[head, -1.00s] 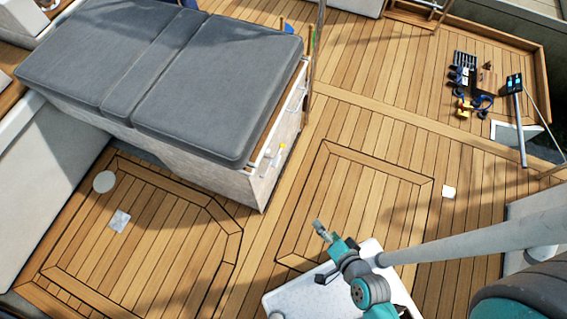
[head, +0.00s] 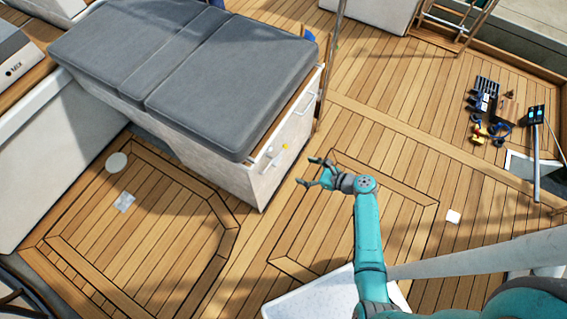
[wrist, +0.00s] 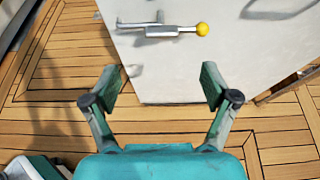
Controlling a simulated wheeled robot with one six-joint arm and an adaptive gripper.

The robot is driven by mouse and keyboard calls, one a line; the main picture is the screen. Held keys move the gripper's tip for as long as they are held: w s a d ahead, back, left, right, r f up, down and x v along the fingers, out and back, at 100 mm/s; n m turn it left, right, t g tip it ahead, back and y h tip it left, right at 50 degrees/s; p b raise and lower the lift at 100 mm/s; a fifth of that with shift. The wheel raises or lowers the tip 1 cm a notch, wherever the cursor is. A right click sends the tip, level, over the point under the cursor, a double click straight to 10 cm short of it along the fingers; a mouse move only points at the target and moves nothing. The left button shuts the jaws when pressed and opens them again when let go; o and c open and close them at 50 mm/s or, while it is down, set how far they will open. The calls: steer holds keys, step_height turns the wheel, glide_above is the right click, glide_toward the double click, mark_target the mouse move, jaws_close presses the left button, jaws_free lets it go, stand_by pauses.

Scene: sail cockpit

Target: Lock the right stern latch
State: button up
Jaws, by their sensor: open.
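A metal bolt latch (wrist: 160,31) with a yellow ball knob (wrist: 202,29) is mounted on the white end panel of the cushioned locker. In the wrist view it lies horizontally at the top, with the knob at its right end. In the head view the latch (head: 274,159) is small, low on the panel below the cushion. My gripper (head: 306,171) is open and empty, just right of the panel and pointing toward it. In the wrist view my spread fingers (wrist: 160,80) are below the latch in the picture and apart from it. Whether the bolt is engaged is too small to tell.
The locker's grey cushions (head: 230,75) overhang the panel top. A rail handle (wrist: 280,10) sits right of the latch in the wrist view. A thin pole (head: 328,70) stands behind the panel's far corner. Wooden deck (head: 235,255) around the panel is mostly clear.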

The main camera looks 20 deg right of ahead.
mark_target(277, 160)
steer(key=x, duration=1.1)
steer(key=shift+w+d+r, duration=0.1)
steer(key=shift+r, duration=0.15)
jaws_close()
